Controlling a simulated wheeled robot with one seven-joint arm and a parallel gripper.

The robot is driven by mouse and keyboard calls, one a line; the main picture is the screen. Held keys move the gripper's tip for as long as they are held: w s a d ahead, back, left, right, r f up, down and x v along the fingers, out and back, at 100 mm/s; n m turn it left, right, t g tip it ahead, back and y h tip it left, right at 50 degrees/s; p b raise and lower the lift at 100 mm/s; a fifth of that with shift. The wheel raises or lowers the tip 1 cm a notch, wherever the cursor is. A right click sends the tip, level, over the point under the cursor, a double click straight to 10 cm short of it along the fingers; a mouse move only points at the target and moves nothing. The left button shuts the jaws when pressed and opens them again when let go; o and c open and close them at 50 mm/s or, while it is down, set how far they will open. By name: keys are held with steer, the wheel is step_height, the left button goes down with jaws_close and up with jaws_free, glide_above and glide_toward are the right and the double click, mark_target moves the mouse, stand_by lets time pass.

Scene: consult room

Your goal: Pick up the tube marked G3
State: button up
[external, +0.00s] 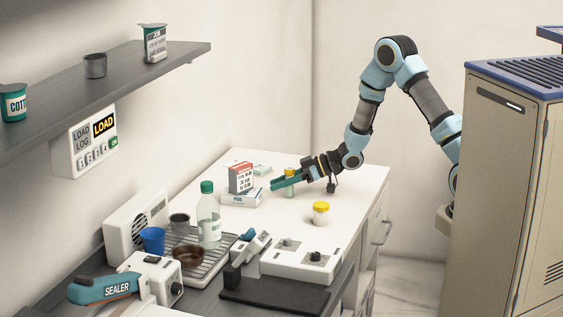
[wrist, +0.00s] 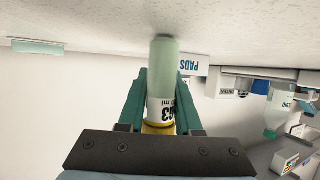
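A pale green tube (wrist: 163,65) with a yellow cap is between the two teal fingers of my gripper (wrist: 163,95) in the wrist view. Its white label is upside down and partly cut off; it seems to read G3, with "ml" beside it. The fingers lie against both sides of the tube with no gap visible. In the external view the tube (external: 290,190) stands upright on the white counter, with my gripper (external: 286,180) across its upper part. I see no clear gap under the tube.
A white jar with a yellow lid (external: 321,214) stands nearer the front. A clear bottle with a green cap (external: 208,216) stands further left. The counter's right side is bare.

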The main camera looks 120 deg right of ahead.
jaws_close()
